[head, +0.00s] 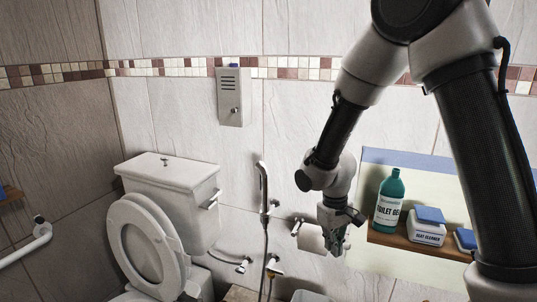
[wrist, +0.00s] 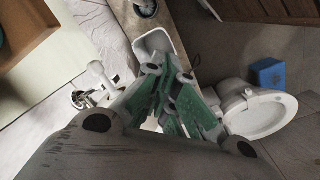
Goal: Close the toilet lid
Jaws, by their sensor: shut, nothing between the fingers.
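The white toilet (head: 172,200) stands at the lower left of the head view. Its lid (head: 145,250) is up, leaning back towards the tank, with the raised seat ring (head: 119,250) in front of it. The bowl is mostly cut off by the bottom edge. In the wrist view the toilet (wrist: 262,115) shows at the right, tilted in the picture. My gripper (head: 335,246) is well to the right of the toilet, beside the paper roll, pointing down. Its green fingers (wrist: 180,118) are shut and empty in the wrist view.
A toilet paper roll (head: 310,238) and a hose sprayer (head: 264,188) on the wall lie between my gripper and the toilet. A shelf (head: 410,241) at the right holds a green bottle (head: 389,200) and white tubs. A blue box (wrist: 268,73) stands near the toilet.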

